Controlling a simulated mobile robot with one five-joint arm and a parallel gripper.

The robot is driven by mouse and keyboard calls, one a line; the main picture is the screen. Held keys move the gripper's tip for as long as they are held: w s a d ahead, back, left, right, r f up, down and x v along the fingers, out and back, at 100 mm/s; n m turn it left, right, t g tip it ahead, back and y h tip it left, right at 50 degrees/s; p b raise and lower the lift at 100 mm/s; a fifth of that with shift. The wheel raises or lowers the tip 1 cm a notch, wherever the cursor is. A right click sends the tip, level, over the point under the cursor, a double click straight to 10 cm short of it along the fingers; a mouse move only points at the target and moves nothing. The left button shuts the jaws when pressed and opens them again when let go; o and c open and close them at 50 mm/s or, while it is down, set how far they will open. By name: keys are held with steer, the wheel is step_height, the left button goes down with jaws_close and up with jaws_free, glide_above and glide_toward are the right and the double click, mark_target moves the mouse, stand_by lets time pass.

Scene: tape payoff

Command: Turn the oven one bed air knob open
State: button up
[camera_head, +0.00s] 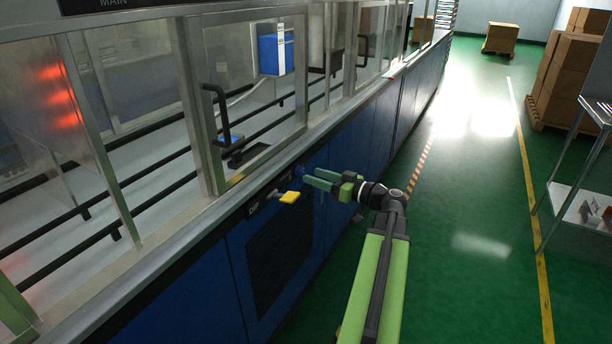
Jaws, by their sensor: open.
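A yellow lever-like handle (289,197) sticks out from a small dark labelled fitting (256,207) on the upper edge of the machine's blue side. A small blue knob-like part (300,171) sits farther along the same edge. I cannot tell from the picture which of them is the bed air knob. My gripper (308,180) has green fingers, spread apart and empty. It points left at the machine, with its fingertips close to the blue part and just beyond the yellow handle. Whether a fingertip touches the blue part cannot be told.
The long machine has framed glass panels (240,80), a black door handle (217,110) and blue lower panels (200,290). Green floor (470,190) is free to the right of my arm. A glass-and-metal stand (580,190) and stacked cartons (565,70) stand at right.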

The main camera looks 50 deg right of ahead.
mark_target(304, 173)
steer(key=shift+w+a, duration=0.2)
steer(key=shift+w, duration=0.75)
steer(key=shift+w+a, duration=0.15)
steer(key=shift+w, duration=0.75)
steer(key=shift+c, duration=0.4)
